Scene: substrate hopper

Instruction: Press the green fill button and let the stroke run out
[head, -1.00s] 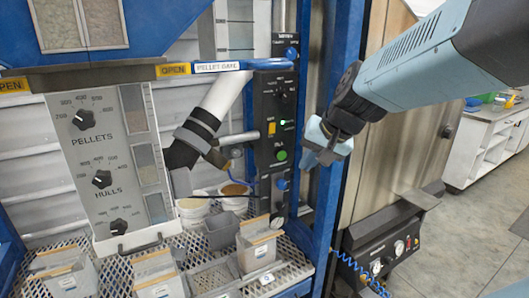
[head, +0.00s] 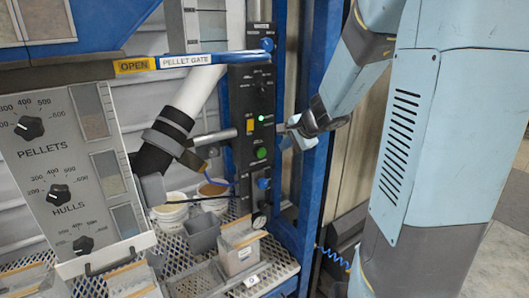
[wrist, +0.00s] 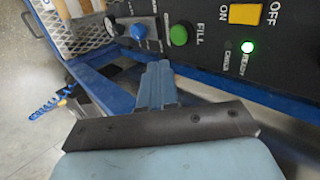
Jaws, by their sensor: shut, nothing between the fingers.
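The green fill button (head: 262,153) sits low on the black control panel (head: 243,152). In the wrist view the green button (wrist: 179,35) is beside the word FILL, just beyond my fingertips. My gripper (head: 287,136) is shut and empty, to the right of the panel; it also shows in the wrist view (wrist: 158,70). A gap shows between the fingertips and the button in the wrist view. The button's face is uncovered. The green READY lamp (wrist: 248,46) is lit, and the lamp beside it looks dark.
A yellow ON/OFF switch (wrist: 245,14) and a blue knob (wrist: 138,31) flank the button. A blue upright post (head: 318,120) stands right of the panel, close to my gripper. Grey bins (head: 240,258) and white tubs (head: 168,215) stand on the mesh shelf below.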

